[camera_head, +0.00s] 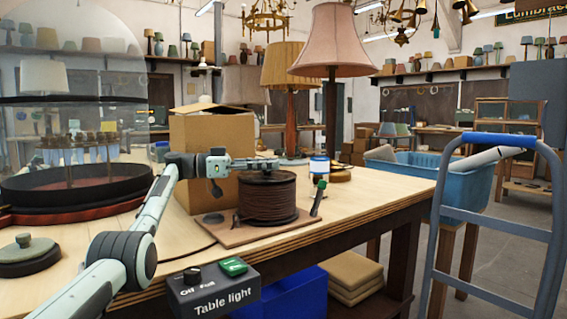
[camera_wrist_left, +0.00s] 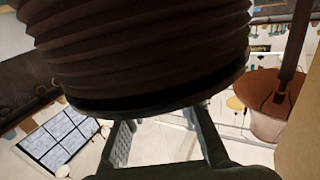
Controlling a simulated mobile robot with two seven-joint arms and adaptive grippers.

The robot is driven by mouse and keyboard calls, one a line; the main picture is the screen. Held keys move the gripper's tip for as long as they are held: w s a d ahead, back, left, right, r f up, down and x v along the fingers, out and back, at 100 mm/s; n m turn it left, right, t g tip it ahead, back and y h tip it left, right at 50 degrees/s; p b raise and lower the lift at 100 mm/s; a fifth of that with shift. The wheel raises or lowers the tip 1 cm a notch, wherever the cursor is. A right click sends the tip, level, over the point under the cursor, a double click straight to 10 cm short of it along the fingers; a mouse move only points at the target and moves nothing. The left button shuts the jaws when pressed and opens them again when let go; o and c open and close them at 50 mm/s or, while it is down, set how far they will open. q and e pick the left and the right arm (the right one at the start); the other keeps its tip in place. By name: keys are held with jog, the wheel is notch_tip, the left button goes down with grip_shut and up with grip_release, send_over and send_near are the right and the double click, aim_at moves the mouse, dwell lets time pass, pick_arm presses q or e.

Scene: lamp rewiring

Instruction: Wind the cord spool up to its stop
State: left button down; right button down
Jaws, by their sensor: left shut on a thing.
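The cord spool (camera_head: 267,198), wound with dark brown cord, stands upright on a wooden base board (camera_head: 235,236) near the bench's front edge. My left gripper (camera_head: 266,164) reaches in from the left and is at the spool's top. In the left wrist view the spool (camera_wrist_left: 140,45) fills the upper middle, and the fingers of my left gripper (camera_wrist_left: 160,135) run up to its dark flange. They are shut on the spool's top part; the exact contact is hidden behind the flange. A green-tipped lever (camera_head: 318,197) stands right of the spool. My right gripper is not in view.
A cardboard box (camera_head: 205,140) stands behind my left arm, close to the spool. Lamps with pink (camera_head: 333,42) and orange (camera_head: 283,66) shades stand behind. A Table light switch box (camera_head: 213,290) is at the front edge. A blue trolley frame (camera_head: 432,240) is at right.

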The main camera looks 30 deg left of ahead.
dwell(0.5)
pick_arm(q)
jog(key=c, duration=1.2)
grip_release()
jog(key=shift+v, duration=6)
